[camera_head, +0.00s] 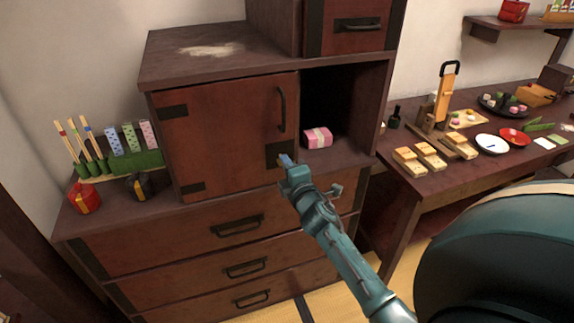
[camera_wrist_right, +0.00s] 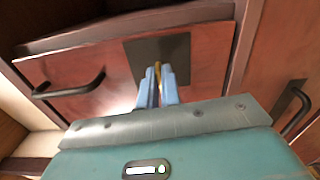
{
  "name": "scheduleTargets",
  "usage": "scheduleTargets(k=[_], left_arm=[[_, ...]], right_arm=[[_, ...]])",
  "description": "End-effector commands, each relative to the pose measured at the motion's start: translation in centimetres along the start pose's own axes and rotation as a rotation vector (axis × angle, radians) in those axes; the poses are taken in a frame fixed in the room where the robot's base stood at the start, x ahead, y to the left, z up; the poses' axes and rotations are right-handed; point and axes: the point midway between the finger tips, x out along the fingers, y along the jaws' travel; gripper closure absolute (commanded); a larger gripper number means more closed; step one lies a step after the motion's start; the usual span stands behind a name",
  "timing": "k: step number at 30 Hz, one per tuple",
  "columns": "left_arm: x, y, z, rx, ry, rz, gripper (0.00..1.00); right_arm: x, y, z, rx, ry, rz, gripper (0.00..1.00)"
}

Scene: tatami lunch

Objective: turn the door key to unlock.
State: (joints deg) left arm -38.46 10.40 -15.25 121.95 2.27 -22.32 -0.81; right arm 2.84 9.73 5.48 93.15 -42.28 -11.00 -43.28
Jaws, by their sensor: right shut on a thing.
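The reddish-brown cabinet door (camera_head: 215,130) is closed, with a dark handle (camera_head: 281,108) and a dark square lock plate (camera_head: 275,155) near its right edge. My right gripper (camera_head: 286,160) is at the lock plate, its blue fingers pointing at the door. In the right wrist view, the fingers are shut on a small brass-coloured key (camera_wrist_right: 157,68) in front of the dark plate (camera_wrist_right: 176,47). Most of the key is hidden between the fingers, and its turn angle cannot be told. In the head view, the gripper hides the key. My left gripper is not in view.
A pink wrapped box (camera_head: 317,138) sits in the open compartment right of the door. A red pouch (camera_head: 85,199) and a dark pot (camera_head: 141,186) stand left of the door. Drawers (camera_head: 240,225) lie below. A food table (camera_head: 430,170) stands at right.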

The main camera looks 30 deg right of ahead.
Motion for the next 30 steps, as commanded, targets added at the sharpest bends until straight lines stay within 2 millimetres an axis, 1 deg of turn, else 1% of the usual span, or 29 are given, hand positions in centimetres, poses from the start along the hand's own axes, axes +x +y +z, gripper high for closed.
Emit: scheduleTargets(k=[9,23,24,30], left_arm=[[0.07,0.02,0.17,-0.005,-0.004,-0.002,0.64],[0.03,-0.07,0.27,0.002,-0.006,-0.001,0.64],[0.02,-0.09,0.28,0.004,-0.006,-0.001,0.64],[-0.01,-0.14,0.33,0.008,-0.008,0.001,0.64]], right_arm=[[0.04,0.05,0.03,0.088,0.0,0.002,1.0],[0.04,0.05,0.03,0.098,0.0,0.002,1.0],[0.04,0.05,0.03,0.097,0.0,0.002,0.91],[0.02,-0.01,0.02,0.096,0.0,0.0,0.75]])
